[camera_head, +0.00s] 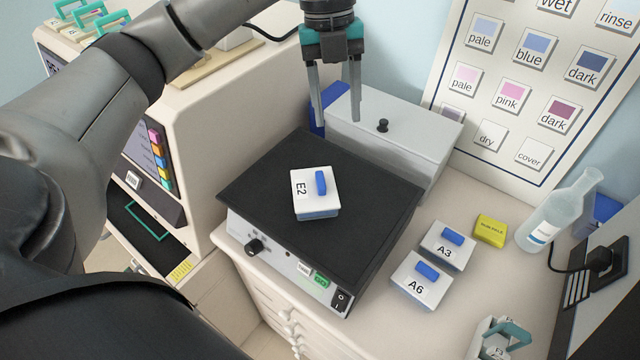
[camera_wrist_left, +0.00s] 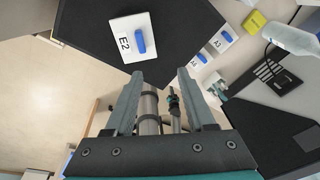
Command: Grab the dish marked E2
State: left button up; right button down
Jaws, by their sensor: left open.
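The dish marked E2 (camera_head: 312,191) is a small white-lidded box with a blue handle on top. It sits flat on the black top of a hotplate-like device (camera_head: 262,187). In the left wrist view the E2 dish (camera_wrist_left: 125,48) lies beyond the fingertips, up and to the left. My left gripper (camera_head: 338,112) hangs with fingers pointing down, above and behind the dish. It is open and empty, and apart from the dish; its fingers also show in the left wrist view (camera_wrist_left: 158,84). My right gripper is not in view.
Dishes A3 (camera_head: 446,252) and A6 (camera_head: 418,287) stand on the counter to the right, near a yellow block (camera_head: 490,231) and a clear bottle (camera_head: 560,212). A grey box with a black knob (camera_head: 390,140) stands behind the device. A large beige machine (camera_head: 215,130) is at left.

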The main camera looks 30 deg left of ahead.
pick_arm(q)
jog(key=a, duration=0.2)
jog(key=y, duration=0.1)
send_over(320, 179)
jog(key=w, duration=0.1)
jog(key=shift+n, duration=0.4)
jog(key=f, duration=0.9)
jog(key=shift+w+a+b, duration=0.1)
jog(key=shift+a+b, duration=0.1)
jog(key=shift+b, duration=0.15)
jog(key=shift+s+d+f+p, duration=0.1)
jog(key=shift+s+f+p, duration=0.05)
jog(key=shift+f, duration=0.7)
jog(key=shift+s+d+f+p, duration=0.1)
jog(key=shift+s+f+p, duration=0.1)
jog(key=shift+f, duration=0.7)
jog(key=shift+s+f+p, duration=0.1)
jog(key=shift+s+f, duration=0.05)
jog(key=shift+f, duration=0.7)
jog(key=shift+c, duration=0.2)
grip_shut()
